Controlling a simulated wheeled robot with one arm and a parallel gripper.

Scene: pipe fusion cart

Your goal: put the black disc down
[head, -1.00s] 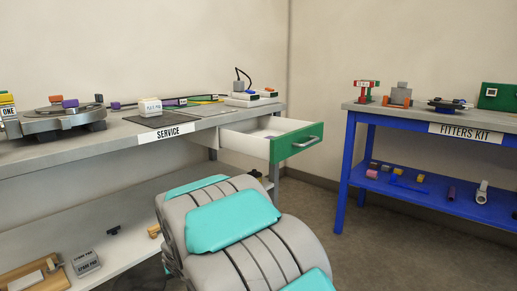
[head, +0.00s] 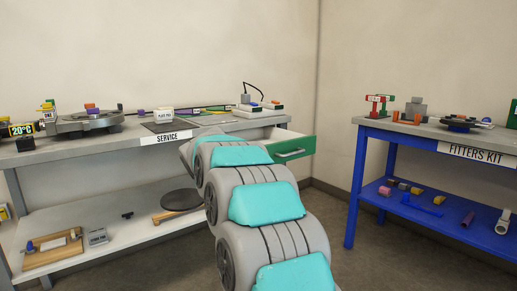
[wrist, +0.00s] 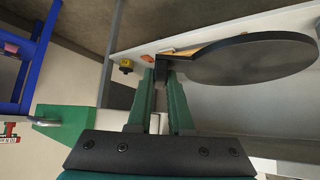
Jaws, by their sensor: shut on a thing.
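The black disc (wrist: 255,60) is a flat round plate with a short tab, filling the upper right of the wrist view. My gripper (wrist: 163,72) has its green fingers shut on the tab, with the disc reaching out to the right. In the head view the disc (head: 182,200) shows left of my arm, roughly level, over the lower shelf (head: 85,258) of the service bench. A tan wooden piece (head: 168,216) shows partly beneath it. I cannot tell whether the disc touches it. My gripper is hidden behind my arm in the head view.
The green-fronted drawer (head: 295,147) stands open above the shelf, close to my arm. A wooden tray (head: 52,250), a grey box (head: 97,236) and a small black piece (head: 127,215) sit on the shelf, with bare room between. The blue fitters bench (head: 357,180) is at right.

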